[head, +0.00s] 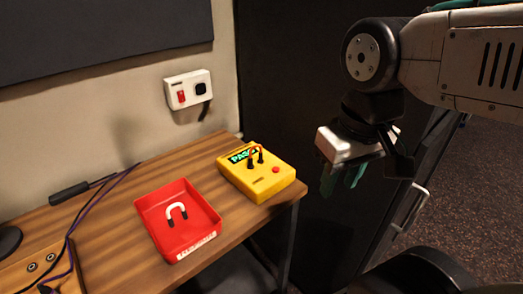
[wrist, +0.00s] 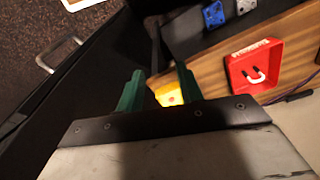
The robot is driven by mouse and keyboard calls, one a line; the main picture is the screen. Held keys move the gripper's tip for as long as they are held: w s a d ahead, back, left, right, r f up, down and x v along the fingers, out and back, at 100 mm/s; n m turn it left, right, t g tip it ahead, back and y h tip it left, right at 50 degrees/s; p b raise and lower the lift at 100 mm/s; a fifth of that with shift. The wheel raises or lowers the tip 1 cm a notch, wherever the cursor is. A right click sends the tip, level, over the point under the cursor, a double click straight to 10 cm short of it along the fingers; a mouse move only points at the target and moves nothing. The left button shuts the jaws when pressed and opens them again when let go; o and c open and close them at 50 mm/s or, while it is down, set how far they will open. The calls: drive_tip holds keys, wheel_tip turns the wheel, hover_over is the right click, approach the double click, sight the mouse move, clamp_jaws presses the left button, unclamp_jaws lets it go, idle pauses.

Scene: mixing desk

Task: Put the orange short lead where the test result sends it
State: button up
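The yellow tester (head: 268,184) stands at the right end of the wooden desk. Its green display (head: 240,154) appears to read "PASS". A short orange-red lead (head: 258,147) with black plugs stands upright on the tester's top. My gripper (head: 343,182) hangs in the air to the right of the tester, past the desk edge. In the wrist view its green fingers (wrist: 158,90) are apart with nothing between them; part of the tester (wrist: 168,92) shows beyond them. A red tray (head: 150,207) left of the tester holds a white lead (head: 176,210) with black ends; its front label is unreadable.
A black-handled tool (head: 70,193) and dark purple cables (head: 75,225) lie at the desk's left. A white wall box (head: 187,90) is behind. A dark panel (head: 320,80) rises behind my gripper. Blue fittings (wrist: 213,14) show at the top of the wrist view.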

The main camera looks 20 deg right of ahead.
drive_tip(key=o, duration=0.5)
drive_tip(key=shift+o, duration=1.1)
drive_tip(key=shift+w+r, duration=0.15)
drive_tip(key=shift+w, duration=0.25)
drive_tip(key=n+g, duration=0.1)
drive_tip(key=n, duration=0.3)
hover_over(255, 149)
wheel_tip(255, 149, down, 6)
drive_tip(key=shift+w+d+f, duration=0.2)
drive_tip(key=shift+w, duration=0.25)
drive_tip(key=shift+f, duration=4.5)
